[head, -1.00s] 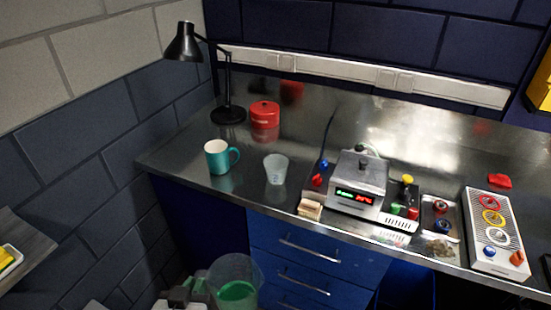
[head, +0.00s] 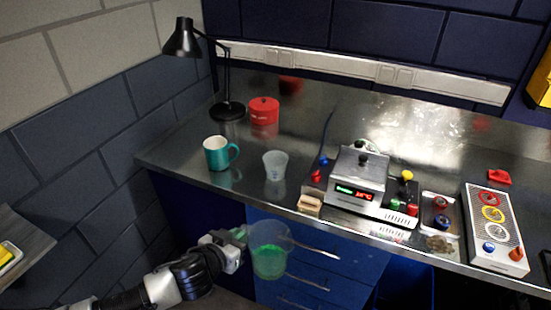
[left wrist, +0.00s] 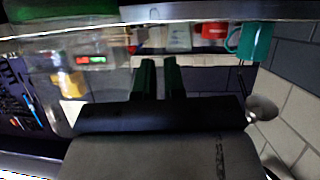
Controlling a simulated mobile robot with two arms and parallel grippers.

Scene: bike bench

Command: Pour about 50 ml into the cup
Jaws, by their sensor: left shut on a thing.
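My left gripper (head: 240,240) is shut on the wall of a clear beaker (head: 284,232) holding green liquid (head: 269,263). The beaker looks upright, in front of the blue drawers and below the bench top. In the left wrist view, which is upside down, the green fingers (left wrist: 160,78) show beside the beaker, with the green liquid (left wrist: 60,42) at upper left. A small translucent cup (head: 275,166) stands on the bench near its front edge, up and slightly right of the beaker. A teal mug (head: 216,154) stands left of it. My right gripper is not in view.
The steel bench (head: 180,165) has its front edge between beaker and cup. A hotplate (head: 359,178) with a lit display and a wooden block (head: 309,204) stand right of the cup. A red canister (head: 264,111) and black lamp (head: 228,110) stand behind.

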